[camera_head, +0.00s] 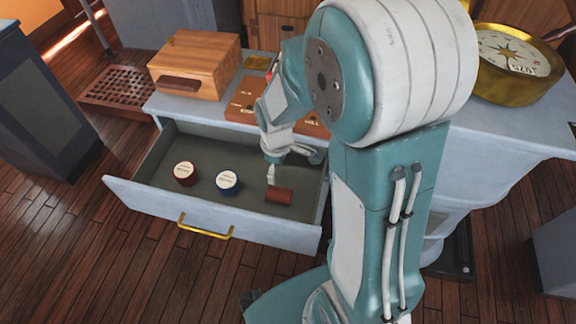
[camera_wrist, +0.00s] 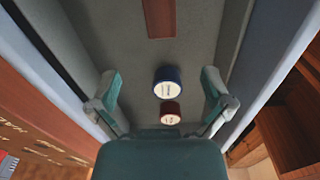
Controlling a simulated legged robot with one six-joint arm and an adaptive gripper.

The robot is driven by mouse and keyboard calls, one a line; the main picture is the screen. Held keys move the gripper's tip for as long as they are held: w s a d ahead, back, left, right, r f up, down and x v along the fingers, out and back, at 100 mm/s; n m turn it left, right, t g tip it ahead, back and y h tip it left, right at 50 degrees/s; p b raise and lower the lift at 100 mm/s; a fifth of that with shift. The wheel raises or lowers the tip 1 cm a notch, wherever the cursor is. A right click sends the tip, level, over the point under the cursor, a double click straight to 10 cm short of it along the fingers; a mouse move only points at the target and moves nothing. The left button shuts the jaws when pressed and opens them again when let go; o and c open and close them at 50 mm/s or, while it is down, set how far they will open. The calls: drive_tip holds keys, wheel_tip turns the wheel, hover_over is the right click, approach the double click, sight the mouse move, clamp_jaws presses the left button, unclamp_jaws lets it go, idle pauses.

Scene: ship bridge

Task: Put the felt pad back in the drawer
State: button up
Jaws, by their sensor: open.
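The drawer (camera_head: 145,196) is pulled open, with a brass handle on its front. A reddish-brown block (camera_head: 279,195), which looks like the felt pad, lies on the drawer floor at the right. In the wrist view, the reddish-brown piece (camera_wrist: 158,18) lies at the top edge, beyond the fingertips. My gripper (camera_head: 292,165) is over the right part of the drawer, just above and behind the block. In the wrist view, my gripper (camera_wrist: 163,95) is open with nothing held between its fingers. My arm hides the drawer's right rear corner.
A red-brown tin (camera_head: 185,173) and a blue tin (camera_head: 228,182) stand in the drawer, left of the block. A wooden box (camera_head: 195,66) and a flat wooden case (camera_head: 243,100) are on the desktop. A brass compass (camera_head: 515,62) stands at the right.

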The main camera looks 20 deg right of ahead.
drive_tip(key=s+r+m+t, duration=0.2)
drive_tip(key=s+r+m, duration=0.3)
drive_tip(key=r, duration=0.5)
drive_tip(key=s+r+m+t, duration=0.3)
drive_tip(key=s+r+m, duration=0.2)
drive_tip(key=s+r, duration=0.4)
wheel_tip(320, 180, up, 2)
drive_tip(key=shift+r, duration=0.1)
drive_tip(key=shift+w, duration=0.1)
